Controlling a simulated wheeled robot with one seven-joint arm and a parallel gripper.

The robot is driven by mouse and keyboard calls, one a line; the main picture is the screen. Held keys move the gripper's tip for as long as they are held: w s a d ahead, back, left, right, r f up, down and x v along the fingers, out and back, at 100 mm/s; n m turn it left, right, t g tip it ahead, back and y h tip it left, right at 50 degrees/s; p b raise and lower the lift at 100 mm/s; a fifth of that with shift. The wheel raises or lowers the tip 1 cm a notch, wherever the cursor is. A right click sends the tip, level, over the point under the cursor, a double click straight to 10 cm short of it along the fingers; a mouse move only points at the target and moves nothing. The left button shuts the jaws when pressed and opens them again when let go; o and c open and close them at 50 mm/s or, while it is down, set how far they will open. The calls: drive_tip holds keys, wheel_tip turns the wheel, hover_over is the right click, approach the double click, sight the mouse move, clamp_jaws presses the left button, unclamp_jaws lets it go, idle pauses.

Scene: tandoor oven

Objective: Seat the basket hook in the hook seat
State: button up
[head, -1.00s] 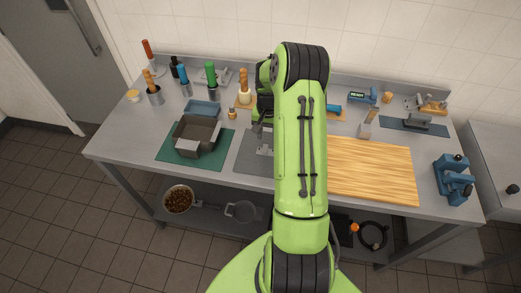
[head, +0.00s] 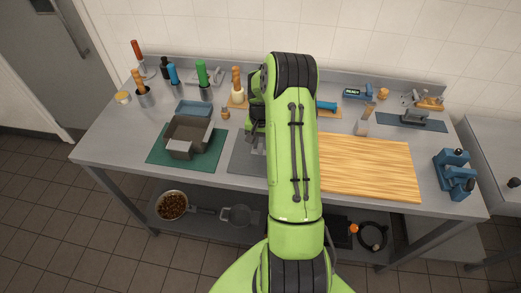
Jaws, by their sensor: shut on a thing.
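My gripper (head: 253,118) shows only in part, as dark pieces left of my green arm over the middle of the bench. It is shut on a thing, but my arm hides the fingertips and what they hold. I cannot make out the basket hook. A pale grey metal piece (head: 263,145) shows at the arm's left edge, on the grey mat (head: 243,157) below the gripper. I cannot tell whether it is the hook seat or how far the gripper is from it.
A dark open box (head: 184,149) stands on a green mat (head: 156,155) to the left. A wooden board (head: 368,168) lies to the right, with a blue device (head: 455,178) beyond it. Several handled tools in holders (head: 143,95) line the back left. The bench's front left is clear.

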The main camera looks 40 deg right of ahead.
clamp_jaws()
drive_tip(key=shift+r, duration=0.15)
drive_tip(key=shift+r+p, duration=0.6)
drive_tip(key=shift+r, duration=0.3)
drive_tip(key=shift+o, duration=0.6)
unclamp_jaws()
clamp_jaws()
wheel_tip(320, 180, up, 4)
drive_tip(key=shift+f+p, duration=0.1)
drive_tip(key=shift+p, duration=1.1)
